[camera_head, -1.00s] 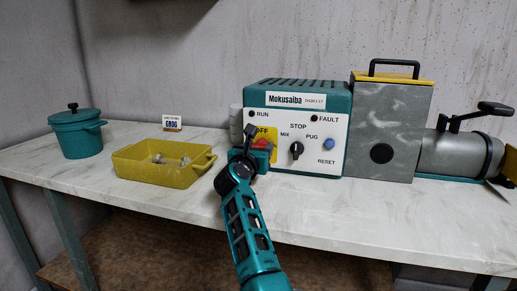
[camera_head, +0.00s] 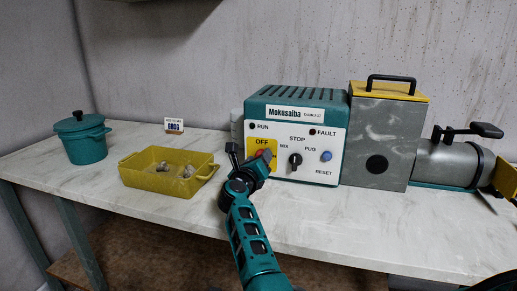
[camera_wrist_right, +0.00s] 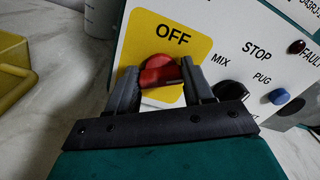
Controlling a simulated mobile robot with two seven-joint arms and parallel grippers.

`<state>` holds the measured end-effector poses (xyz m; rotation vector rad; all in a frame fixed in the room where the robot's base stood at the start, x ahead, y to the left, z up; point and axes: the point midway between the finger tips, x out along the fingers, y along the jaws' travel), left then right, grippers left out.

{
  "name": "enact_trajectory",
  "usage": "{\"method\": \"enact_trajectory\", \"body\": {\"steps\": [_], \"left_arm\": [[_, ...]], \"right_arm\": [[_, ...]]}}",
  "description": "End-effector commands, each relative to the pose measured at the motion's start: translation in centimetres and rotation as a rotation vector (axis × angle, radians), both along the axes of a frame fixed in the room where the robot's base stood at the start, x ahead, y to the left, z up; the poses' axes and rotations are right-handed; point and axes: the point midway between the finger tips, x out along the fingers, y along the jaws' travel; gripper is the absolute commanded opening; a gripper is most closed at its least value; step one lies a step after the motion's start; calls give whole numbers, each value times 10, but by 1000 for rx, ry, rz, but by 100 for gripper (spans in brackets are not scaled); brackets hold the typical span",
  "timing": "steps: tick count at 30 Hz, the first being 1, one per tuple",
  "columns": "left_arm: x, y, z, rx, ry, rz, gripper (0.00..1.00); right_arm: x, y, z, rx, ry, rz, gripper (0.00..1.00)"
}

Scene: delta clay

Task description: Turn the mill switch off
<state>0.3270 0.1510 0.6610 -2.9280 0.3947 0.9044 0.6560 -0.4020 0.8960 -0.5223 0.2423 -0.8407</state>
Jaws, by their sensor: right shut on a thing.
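The mill switch is a red knob (camera_wrist_right: 160,70) on a yellow plate marked OFF (camera_wrist_right: 172,39), on the front of the Mokusaiba control box (camera_head: 290,97). In the head view it is mostly hidden by my right gripper (camera_head: 256,162). In the right wrist view my right gripper (camera_wrist_right: 160,80) has one dark finger on each side of the red knob and is shut on it. The knob's handle lies roughly level across the gap, below the word OFF. My left gripper is not in view.
A black selector knob (camera_head: 295,160) and a blue reset button (camera_head: 326,156) sit close right of the switch. A yellow tray (camera_head: 150,178) with small pieces and a teal pot (camera_head: 84,142) stand left. A grey mill housing (camera_head: 378,130) stands right. The front counter is clear.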

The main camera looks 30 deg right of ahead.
Motion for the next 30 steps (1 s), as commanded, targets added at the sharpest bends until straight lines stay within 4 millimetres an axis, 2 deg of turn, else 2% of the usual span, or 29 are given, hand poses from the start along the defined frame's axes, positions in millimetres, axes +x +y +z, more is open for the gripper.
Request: {"method": "enact_trajectory", "body": {"steps": [1,11,30], "left_arm": [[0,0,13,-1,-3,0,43],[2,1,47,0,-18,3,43],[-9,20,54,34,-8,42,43]], "right_arm": [[0,-1,7,-31,35,1,21],[1,0,5,-237,274,2,21],[2,0,2,-582,675,0,21]]}}
